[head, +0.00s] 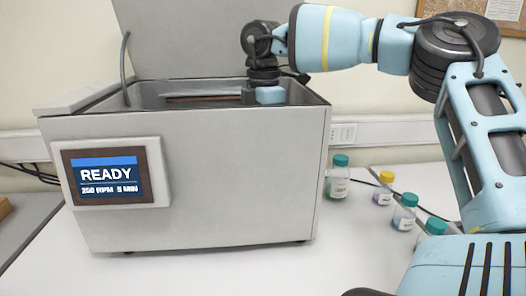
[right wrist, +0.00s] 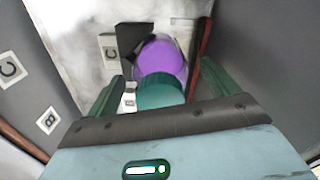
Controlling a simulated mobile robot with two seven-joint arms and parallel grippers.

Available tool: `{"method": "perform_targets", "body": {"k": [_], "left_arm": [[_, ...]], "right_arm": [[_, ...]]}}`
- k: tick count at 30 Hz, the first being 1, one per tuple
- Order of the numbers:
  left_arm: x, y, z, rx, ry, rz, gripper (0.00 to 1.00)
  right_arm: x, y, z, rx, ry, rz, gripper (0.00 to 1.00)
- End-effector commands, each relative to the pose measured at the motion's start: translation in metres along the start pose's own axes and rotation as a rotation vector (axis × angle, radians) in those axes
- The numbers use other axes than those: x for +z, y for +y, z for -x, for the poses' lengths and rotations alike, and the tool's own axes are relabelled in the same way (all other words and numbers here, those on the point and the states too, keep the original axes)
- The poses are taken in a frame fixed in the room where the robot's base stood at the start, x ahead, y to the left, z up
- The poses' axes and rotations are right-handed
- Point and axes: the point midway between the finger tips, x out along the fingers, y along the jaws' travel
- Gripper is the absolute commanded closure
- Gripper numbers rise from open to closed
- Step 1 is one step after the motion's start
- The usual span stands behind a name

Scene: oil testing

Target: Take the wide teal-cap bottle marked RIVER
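My right gripper (right wrist: 160,95) is inside the open grey machine (head: 215,180). In the right wrist view its two green fingers stand apart, with a teal cap (right wrist: 160,92) between them and a visible gap on each side. Two more teal-cap bottles stand farther right, one in front (head: 404,218) and one partly behind my arm (head: 434,228). Their label text is too small to read. My left gripper is out of view.
Wall tags C (right wrist: 8,68) and B (right wrist: 48,121) show inside. A yellow-cap bottle (head: 384,190) stands on the table. The machine's screen (head: 103,178) reads READY. Table front is clear.

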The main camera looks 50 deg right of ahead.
Motion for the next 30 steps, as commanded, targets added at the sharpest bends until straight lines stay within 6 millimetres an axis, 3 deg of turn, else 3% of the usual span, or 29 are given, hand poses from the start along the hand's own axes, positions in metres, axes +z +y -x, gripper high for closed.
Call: {"method": "perform_targets", "body": {"k": [2,14,23,30], "left_arm": [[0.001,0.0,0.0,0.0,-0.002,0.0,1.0],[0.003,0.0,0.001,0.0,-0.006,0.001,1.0],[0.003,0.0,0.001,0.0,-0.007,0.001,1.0],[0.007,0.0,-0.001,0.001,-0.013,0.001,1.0]], "right_arm": [[0.0,0.0,0.0,0.0,0.0,0.0,0.23],[0.0,0.0,0.001,0.002,0.001,0.0,0.74],[0.0,0.001,0.007,0.004,0.0,0.0,0.74],[0.0,0.001,0.045,0.008,-0.001,-0.003,0.74]]}}
